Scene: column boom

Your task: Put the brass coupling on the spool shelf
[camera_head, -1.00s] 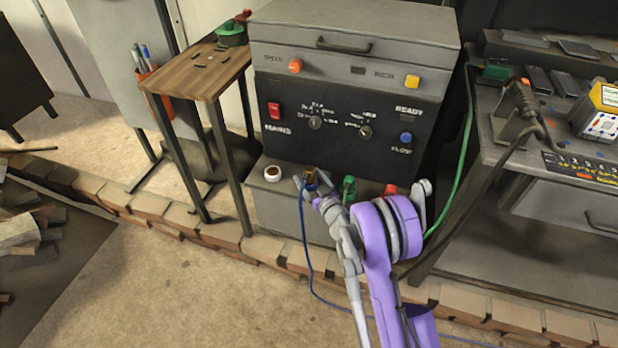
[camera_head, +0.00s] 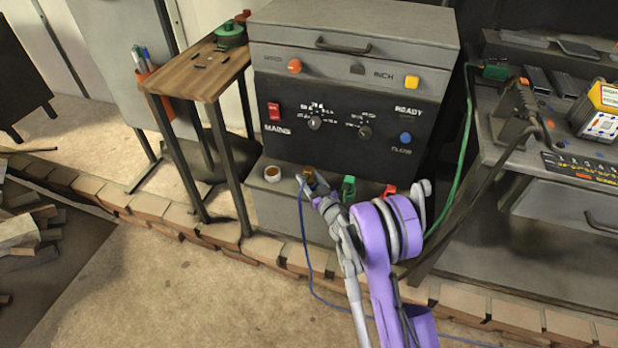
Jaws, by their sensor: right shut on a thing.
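The brass coupling (camera_head: 310,175) shows as a small brown-gold piece at the front ledge of the grey machine, with a blue hose hanging below it. My right gripper (camera_head: 311,184) is shut on it, and the fingers partly hide it. I cannot tell whether the coupling is still seated on the ledge. The spool shelf appears to be the narrow wooden-topped stand (camera_head: 185,80) left of the machine, with a green spool (camera_head: 229,34) at its back. My left gripper is out of view.
A workbench (camera_head: 490,150) with tools stands at the right. A low brick kerb (camera_head: 190,222) runs along the floor.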

